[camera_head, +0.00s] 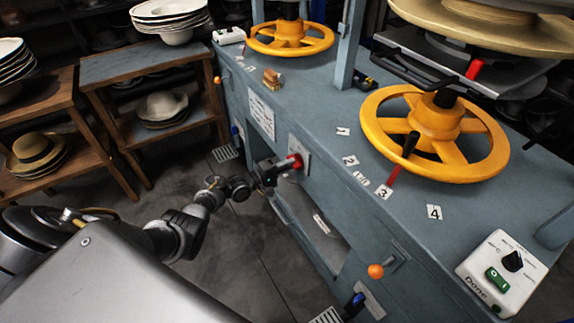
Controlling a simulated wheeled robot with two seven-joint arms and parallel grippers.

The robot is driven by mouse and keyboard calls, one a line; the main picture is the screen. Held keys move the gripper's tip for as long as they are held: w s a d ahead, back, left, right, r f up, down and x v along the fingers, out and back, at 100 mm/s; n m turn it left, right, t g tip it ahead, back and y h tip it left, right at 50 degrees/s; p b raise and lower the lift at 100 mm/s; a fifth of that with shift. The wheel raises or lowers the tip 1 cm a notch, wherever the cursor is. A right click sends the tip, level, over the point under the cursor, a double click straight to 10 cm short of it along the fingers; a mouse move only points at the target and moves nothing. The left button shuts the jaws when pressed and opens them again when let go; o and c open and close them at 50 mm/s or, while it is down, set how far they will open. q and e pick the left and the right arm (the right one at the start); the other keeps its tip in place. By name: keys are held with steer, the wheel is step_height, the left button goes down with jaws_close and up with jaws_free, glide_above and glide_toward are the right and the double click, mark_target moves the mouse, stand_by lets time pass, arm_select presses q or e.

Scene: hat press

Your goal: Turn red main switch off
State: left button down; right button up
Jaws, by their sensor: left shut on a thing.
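The red main switch (295,161) sits on a pale plate (303,147) on the front face of the blue-grey press bench (330,205). My left gripper (284,166) is at the switch and shut on its red handle. The gripper covers part of the handle, so its exact turn angle is hard to tell. My left arm reaches in from the lower left. My right gripper does not show.
Two yellow handwheels (434,133) stand on the bench top. A white control box (502,272) is at the right. An orange-knobbed lever (376,271) juts out from the front. Wooden shelves (150,75) with hats stand at the left. The floor between is clear.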

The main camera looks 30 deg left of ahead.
arm_select(q)
steer(key=shift+a, duration=0.1)
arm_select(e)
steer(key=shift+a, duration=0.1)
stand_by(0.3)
arm_select(q)
steer(key=c, duration=1.3)
jaws_free()
steer(key=p+v, duration=0.1)
steer(key=v, duration=0.9)
steer(key=shift+s+a+p, duration=0.2)
steer(key=shift+s+p, duration=0.05)
steer(key=shift+p, duration=0.05)
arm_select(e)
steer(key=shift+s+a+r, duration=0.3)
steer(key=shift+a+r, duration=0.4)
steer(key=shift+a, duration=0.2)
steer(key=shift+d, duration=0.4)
